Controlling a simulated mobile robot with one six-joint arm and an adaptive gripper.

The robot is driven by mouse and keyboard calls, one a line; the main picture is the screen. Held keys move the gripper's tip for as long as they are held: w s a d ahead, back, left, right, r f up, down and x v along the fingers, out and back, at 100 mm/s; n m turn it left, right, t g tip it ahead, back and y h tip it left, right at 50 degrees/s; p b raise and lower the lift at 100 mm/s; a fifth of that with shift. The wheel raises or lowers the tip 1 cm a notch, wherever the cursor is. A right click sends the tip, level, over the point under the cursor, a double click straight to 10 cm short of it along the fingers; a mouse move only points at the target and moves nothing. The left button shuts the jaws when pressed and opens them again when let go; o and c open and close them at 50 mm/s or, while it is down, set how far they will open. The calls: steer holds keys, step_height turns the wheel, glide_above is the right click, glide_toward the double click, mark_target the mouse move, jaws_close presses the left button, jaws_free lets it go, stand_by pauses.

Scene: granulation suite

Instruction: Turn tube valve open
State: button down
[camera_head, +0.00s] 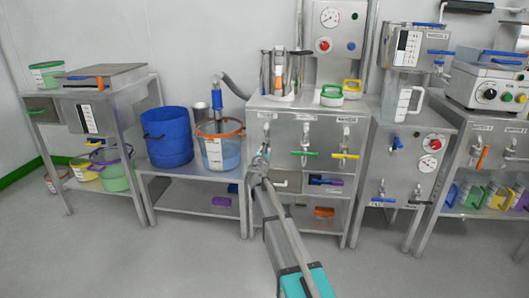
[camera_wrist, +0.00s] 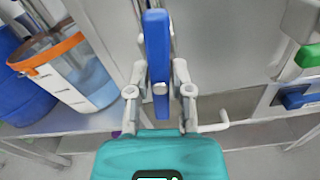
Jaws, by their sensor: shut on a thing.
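A blue valve handle (camera_wrist: 157,42) stands upright in the wrist view, long side up. My gripper (camera_wrist: 160,76) has its two fingers closed on the lower part of this handle, one on each side. In the head view my gripper (camera_head: 262,158) is at the front of the middle steel cabinet (camera_head: 287,115), at its left valve. There the handle is largely hidden by my fingers. To its right on the same cabinet are a valve with a green handle (camera_head: 304,153) and one with a yellow handle (camera_head: 345,156).
A clear bucket with an orange rim (camera_head: 229,155) and a blue tub (camera_head: 166,140) stand on the low table at left. More valves are on the right cabinet (camera_head: 405,165). A clear jug (camera_head: 403,102) stands above it. The floor in front is clear.

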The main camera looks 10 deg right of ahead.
steer(key=shift+a+n, duration=0.1)
steer(key=shift+n, duration=1)
steer(key=shift+s, duration=0.1)
steer(key=c, duration=0.5)
jaws_free()
steer(key=v, duration=1.2)
